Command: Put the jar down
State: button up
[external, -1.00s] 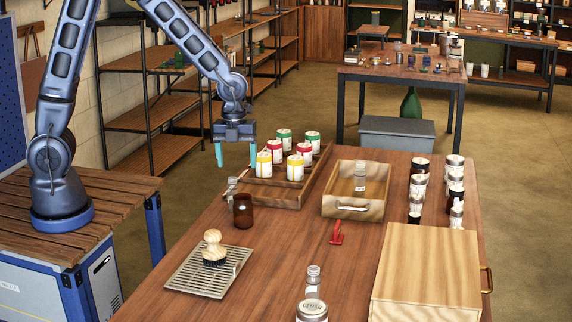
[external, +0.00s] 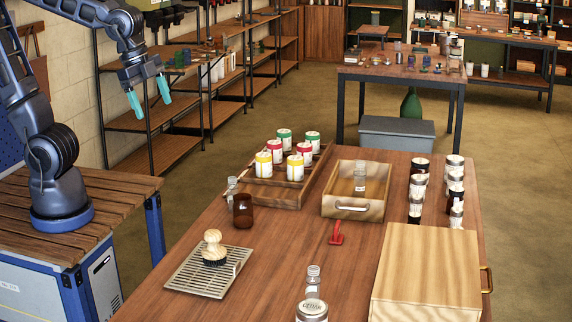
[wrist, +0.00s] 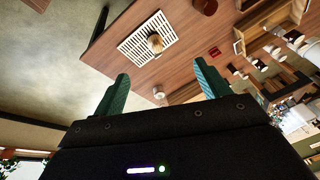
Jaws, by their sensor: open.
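A brown glass jar (external: 243,212) stands upright on the wooden table, left of centre in the external view. It also shows at the top of the wrist view (wrist: 205,6). My gripper (external: 150,99) is open and empty, raised beyond the table's left edge, well apart from the jar. In the wrist view its two teal fingers (wrist: 161,74) are spread with nothing between them. Several jars with white, red, yellow and green labels or lids (external: 264,165) stand in a wooden tray (external: 272,194) behind the brown jar.
A slatted metal rack (external: 190,277) with a wooden-knobbed brush (external: 213,243) lies in front of the brown jar. A wooden drawer box (external: 350,209) holds a clear bottle (external: 360,177). Dark jars (external: 418,188) line the right side. A wooden box (external: 428,275) fills the front right.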

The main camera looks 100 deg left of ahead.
jog(key=s+d+r+n+t, duration=0.1)
jog(key=s+d+r+n, duration=0.1)
jog(key=s, duration=0.6)
jog(key=d+n, duration=0.1)
jog(key=n, duration=0.1)
jog(key=shift+s+d+r+n+h, duration=0.15)
jog(key=shift+s+d+n+h, duration=0.15)
jog(key=shift+s+d+h, duration=0.1)
dwell(0.6)
